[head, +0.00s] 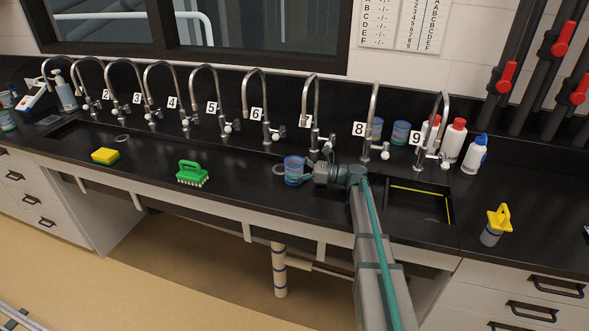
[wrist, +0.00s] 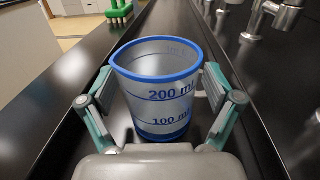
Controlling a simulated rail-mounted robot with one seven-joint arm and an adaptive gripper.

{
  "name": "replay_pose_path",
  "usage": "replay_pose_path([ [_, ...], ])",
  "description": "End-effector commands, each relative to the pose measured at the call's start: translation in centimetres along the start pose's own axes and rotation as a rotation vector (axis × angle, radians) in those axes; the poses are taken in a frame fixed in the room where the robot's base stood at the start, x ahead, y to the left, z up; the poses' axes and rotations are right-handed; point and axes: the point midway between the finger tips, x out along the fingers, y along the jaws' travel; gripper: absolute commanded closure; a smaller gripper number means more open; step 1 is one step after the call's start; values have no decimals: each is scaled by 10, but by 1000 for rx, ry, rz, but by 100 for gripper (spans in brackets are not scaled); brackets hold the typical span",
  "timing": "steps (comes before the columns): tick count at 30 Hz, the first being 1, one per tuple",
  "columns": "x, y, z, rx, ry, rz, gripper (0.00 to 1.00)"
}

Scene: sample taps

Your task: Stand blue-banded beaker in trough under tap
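The blue-banded beaker (head: 293,172) is clear, with a blue rim, a blue base band and 100 and 200 ml marks. It is upright and sits between the finger pads of my gripper (wrist: 157,82), which press on its two sides in the wrist view. The head view shows my gripper (head: 306,175) just right of the beaker. The beaker is over the long black trough (head: 235,160), in front of taps 6 (head: 266,115) and 7 (head: 313,115). I cannot tell whether its base touches the trough floor.
Tap 8 (head: 372,120) and tap 9 (head: 440,130) stand right of the beaker, with bottles (head: 454,142) behind. An open basin (head: 415,205) lies right of my arm.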

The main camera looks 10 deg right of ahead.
Motion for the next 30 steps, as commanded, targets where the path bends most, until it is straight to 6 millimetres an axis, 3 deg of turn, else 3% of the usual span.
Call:
replay_pose_path([
  [10,-2,0,3,0,0,-1,9],
  [22,-58,0,1,0,0,-3,9],
  [30,-75,0,2,0,0,0,9],
])
